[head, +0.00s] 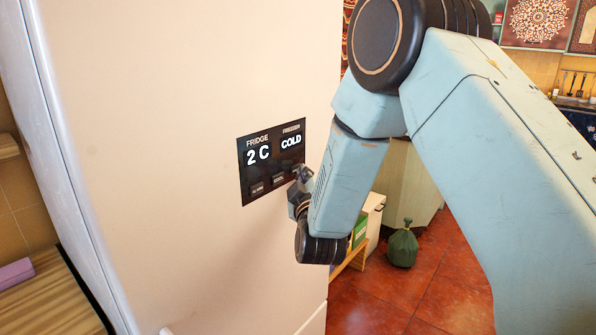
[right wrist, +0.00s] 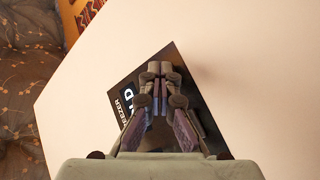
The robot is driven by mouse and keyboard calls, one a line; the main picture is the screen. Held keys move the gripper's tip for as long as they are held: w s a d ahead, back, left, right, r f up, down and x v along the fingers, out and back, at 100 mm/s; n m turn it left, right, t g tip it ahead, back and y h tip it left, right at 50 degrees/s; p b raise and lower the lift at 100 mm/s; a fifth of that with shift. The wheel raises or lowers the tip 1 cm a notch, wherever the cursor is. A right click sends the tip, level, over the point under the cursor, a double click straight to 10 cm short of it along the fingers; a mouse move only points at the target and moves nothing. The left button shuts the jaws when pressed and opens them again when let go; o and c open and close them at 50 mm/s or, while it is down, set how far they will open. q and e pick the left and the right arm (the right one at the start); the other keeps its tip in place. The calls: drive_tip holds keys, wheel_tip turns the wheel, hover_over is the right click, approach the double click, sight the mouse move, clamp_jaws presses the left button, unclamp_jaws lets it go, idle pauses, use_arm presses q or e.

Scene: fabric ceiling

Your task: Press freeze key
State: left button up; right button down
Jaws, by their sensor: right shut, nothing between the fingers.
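A black control panel (head: 262,168) is set in the cream fridge door (head: 190,150). It reads "FRIDGE 2 C" and "FREEZER COLD", with small keys along its lower edge. My right gripper (head: 299,178) is at the panel's lower right, its tips over or close by the lower right keys. Contact cannot be told. In the right wrist view the gripper (right wrist: 159,68) is shut and empty, pointing at the panel (right wrist: 183,62) and covering much of it. The freeze key itself cannot be made out; the gripper hides that corner. My left gripper is not in view.
A wooden surface with a purple block (head: 16,274) is at the far left. The door around the panel is clear.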

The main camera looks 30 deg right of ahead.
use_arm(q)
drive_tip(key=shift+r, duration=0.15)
use_arm(e)
drive_tip(key=shift+s+d, duration=0.25)
drive_tip(key=shift+s, duration=0.25)
drive_tip(key=shift+s, duration=0.1)
use_arm(q)
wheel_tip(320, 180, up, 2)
drive_tip(key=shift+p, duration=1.15)
use_arm(e)
drive_tip(key=s, duration=0.1)
drive_tip(key=s+d, duration=0.1)
drive_tip(key=s, duration=0.1)
drive_tip(key=s+d, duration=0.1)
drive_tip(key=s, duration=0.1)
drive_tip(key=shift+s+d, duration=0.15)
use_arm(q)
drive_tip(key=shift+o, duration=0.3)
